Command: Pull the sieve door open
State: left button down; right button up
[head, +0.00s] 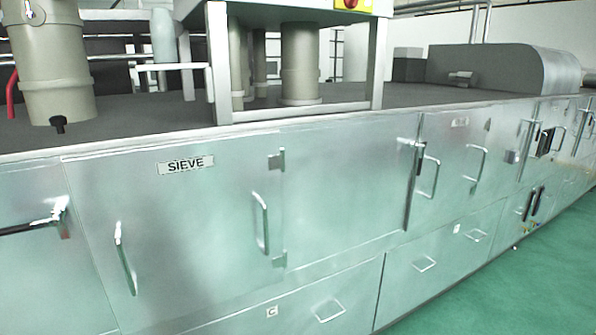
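The sieve door (185,225) is a brushed-metal panel in the front of a long machine, at the left of the head view. A SIEVE label (186,165) is near its top edge. It looks closed, flush with the panels beside it. One upright bar handle (124,258) is near its left edge, and a second bar handle (261,222) is near its right edge. Hinge-like metal fittings (277,160) sit along the right edge. The bottom of the door's left side runs near the frame's lower edge. Neither of my grippers is recognisable in view.
A latch with a dark bar (45,220) sticks out at the far left. Lower drawers (320,305) with handles line the front. More doors with handles (475,163) continue right. A framed stand (290,112) rises above the dark top. Green floor (510,290) is clear at lower right.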

aim_at(171, 231)
jog(key=u, duration=0.95)
